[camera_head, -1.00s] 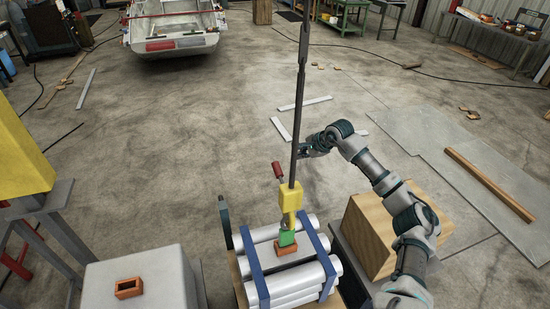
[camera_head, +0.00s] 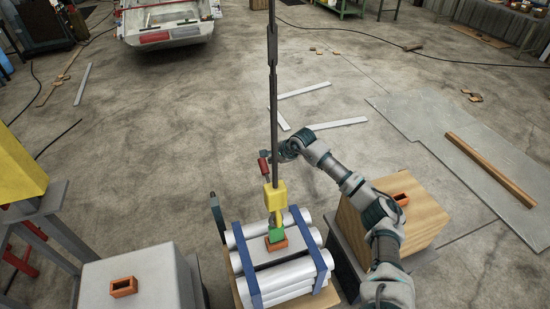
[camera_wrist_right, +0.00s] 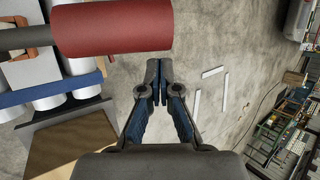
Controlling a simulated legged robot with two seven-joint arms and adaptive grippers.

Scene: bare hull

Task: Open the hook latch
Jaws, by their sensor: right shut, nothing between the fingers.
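A yellow hook block (camera_head: 275,194) hangs on a dark rod (camera_head: 272,95) above a bundle of white pipes (camera_head: 280,273) with blue straps. A green piece (camera_head: 275,236) beneath it sits at an orange socket (camera_head: 277,246) on the bundle. A red handle (camera_head: 264,166) sticks up left of the block. In the right wrist view the red handle (camera_wrist_right: 110,28) is large, up and left of the fingertips. My right gripper (camera_wrist_right: 158,68) is shut and empty, beside the handle. In the head view it is partly hidden behind its wrist. My left gripper is not in view.
A wooden box (camera_head: 425,232) with an orange socket (camera_head: 401,199) stands right of the pipes. A grey box (camera_head: 150,275) with another orange socket (camera_head: 123,287) stands at the left. Grey sheets and a plank (camera_head: 490,170) lie on the right floor. The floor beyond is largely open.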

